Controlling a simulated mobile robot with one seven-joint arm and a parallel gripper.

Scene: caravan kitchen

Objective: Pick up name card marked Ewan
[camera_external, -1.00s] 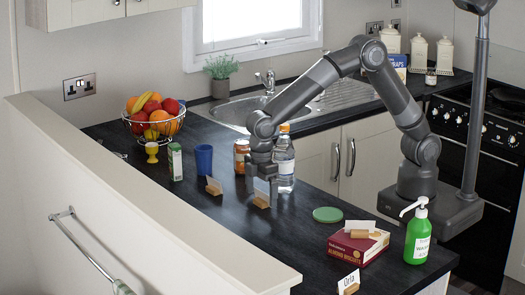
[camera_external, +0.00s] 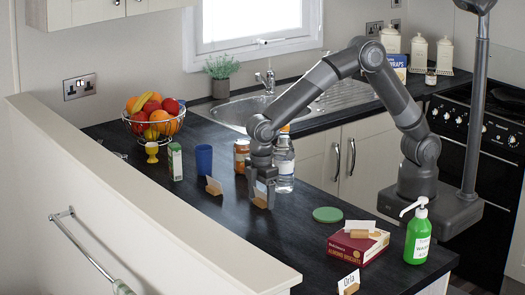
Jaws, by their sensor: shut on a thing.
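My gripper (camera_external: 261,199) points down over the counter, left of the water bottle. It is shut on a name card (camera_external: 261,202) with a wooden stand, whose stand shows low between the fingers. The fingers hide most of this card, and no name can be read on it. A second name card (camera_external: 214,187) in a wooden stand is to the left, its writing not visible. A third card (camera_external: 360,228) lies on the red biscuit box (camera_external: 357,246), unreadable. A card marked Orla (camera_external: 349,283) stands at the front edge.
A water bottle (camera_external: 284,165) stands close to the right of my gripper, with an orange-lidded jar (camera_external: 242,156) behind. A blue cup (camera_external: 204,158), a small carton (camera_external: 175,162) and a fruit basket (camera_external: 154,122) are left. A green lid (camera_external: 327,214) and green soap bottle (camera_external: 418,235) are right.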

